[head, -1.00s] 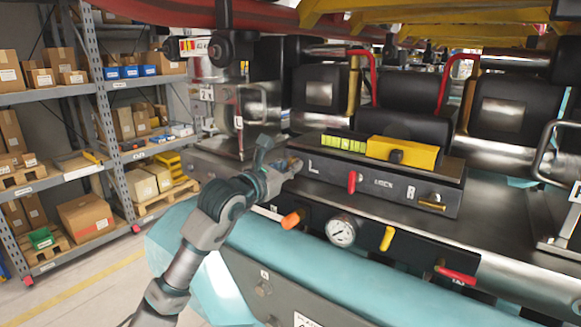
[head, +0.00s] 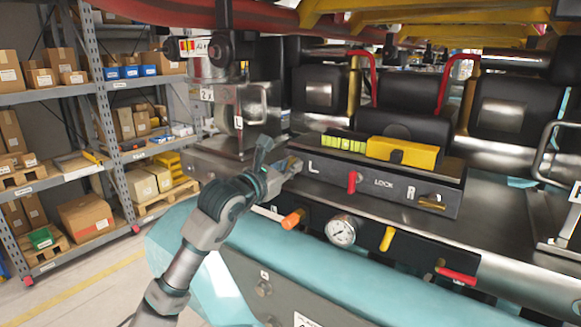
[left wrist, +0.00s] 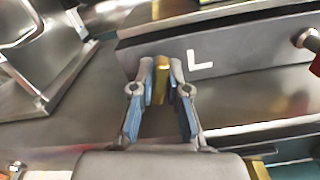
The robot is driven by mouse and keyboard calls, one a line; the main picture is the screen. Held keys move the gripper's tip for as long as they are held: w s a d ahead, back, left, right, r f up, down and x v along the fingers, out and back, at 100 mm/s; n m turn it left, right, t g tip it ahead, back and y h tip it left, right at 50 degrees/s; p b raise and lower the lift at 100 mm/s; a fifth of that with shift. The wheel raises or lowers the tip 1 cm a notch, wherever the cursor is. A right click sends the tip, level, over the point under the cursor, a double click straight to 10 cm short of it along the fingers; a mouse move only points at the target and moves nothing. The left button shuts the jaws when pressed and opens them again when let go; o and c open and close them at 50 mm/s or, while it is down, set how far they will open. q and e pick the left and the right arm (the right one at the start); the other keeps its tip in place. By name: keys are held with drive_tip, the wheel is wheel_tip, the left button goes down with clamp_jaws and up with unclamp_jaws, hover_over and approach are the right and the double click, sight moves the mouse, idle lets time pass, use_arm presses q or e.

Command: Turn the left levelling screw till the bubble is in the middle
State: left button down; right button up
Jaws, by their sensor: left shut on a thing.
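My left gripper (head: 290,165) reaches the left end of the dark panel (head: 330,186), beside the white letter L. In the left wrist view its two fingers (left wrist: 161,80) are shut on the brass left levelling screw (left wrist: 161,82), one finger on each side. In the head view the fingers mostly hide this screw. A spirit level with a yellow body (head: 403,151) and a yellow-green vial (head: 344,143) lies on top of the panel. The bubble is too small to place surely. The brass right screw (head: 431,204) sits near the panel's right end. My right gripper is not in view.
A red lock lever (head: 352,182) stands on the panel between the screws. Below are an orange knob (head: 292,219), a pressure gauge (head: 341,231), a yellow handle (head: 387,239) and a red handle (head: 456,276). Shelves with boxes (head: 84,217) stand at the left.

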use_arm(q)
drive_tip(key=shift+w+d+f, duration=0.1)
drive_tip(key=shift+f, duration=0.3)
drive_tip(key=c, duration=1.5)
unclamp_jaws()
drive_tip(key=shift+r, duration=0.15)
drive_tip(key=shift+s+a+r, duration=0.1)
drive_tip(key=shift+s+a, duration=0.1)
drive_tip(key=v, duration=1.1)
drive_tip(key=shift+s+a, duration=0.1)
drive_tip(key=shift+a, duration=0.1)
drive_tip(key=shift+d, duration=0.1)
